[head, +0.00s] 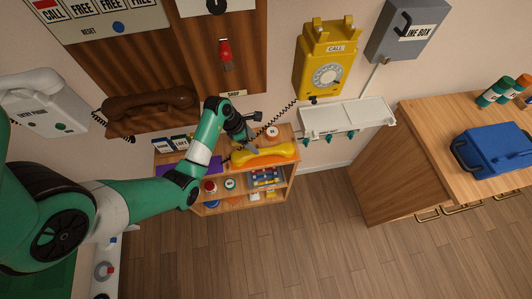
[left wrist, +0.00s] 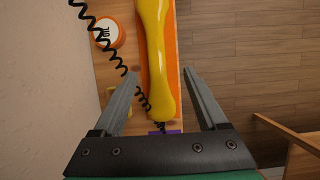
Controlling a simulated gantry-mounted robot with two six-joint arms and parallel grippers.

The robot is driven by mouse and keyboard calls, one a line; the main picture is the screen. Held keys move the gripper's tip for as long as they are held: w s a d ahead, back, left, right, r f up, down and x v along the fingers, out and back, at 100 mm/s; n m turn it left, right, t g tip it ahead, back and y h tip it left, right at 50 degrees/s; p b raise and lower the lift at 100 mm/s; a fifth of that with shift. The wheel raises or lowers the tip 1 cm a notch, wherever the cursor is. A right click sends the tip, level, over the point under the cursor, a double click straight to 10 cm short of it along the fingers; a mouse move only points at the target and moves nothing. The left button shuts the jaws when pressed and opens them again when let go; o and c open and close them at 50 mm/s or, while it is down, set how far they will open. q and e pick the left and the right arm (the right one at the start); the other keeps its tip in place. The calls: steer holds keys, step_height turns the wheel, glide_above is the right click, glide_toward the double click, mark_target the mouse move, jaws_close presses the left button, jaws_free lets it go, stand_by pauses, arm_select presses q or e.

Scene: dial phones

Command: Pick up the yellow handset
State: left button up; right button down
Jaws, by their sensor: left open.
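The yellow handset (head: 264,154) lies on an orange base on top of the small wooden shelf (head: 291,179) in the head view. A black coiled cord runs from it up to the yellow wall phone (head: 327,62). My left gripper (head: 246,130) is over the shelf top, close to the handset. In the left wrist view the handset (left wrist: 155,60) runs lengthwise, with its near end between the open fingers of the left gripper (left wrist: 165,85). The fingers appear apart from it on both sides. My right gripper is not in view.
An orange-rimmed white tin (left wrist: 109,33) stands beside the handset near the wall. A white wall rack (head: 347,118) is right of the shelf. A wooden cabinet (head: 397,170) with a blue case (head: 497,150) stands further right. The floor is clear.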

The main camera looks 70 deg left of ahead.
mark_target(262, 151)
arm_select(q)
steer(key=b+x, duration=0.3)
steer(key=x, duration=0.3)
steer(key=shift+w+f, duration=0.1)
steer(key=b+x, duration=0.2)
steer(key=x, duration=0.1)
steer(key=b+x, duration=0.1)
steer(key=x, duration=0.1)
steer(key=shift+s+a+f, duration=0.2)
steer(key=shift+a+f, duration=0.05)
steer(key=shift+a, duration=0.05)
steer(key=shift+r, duration=0.1)
jaws_close()
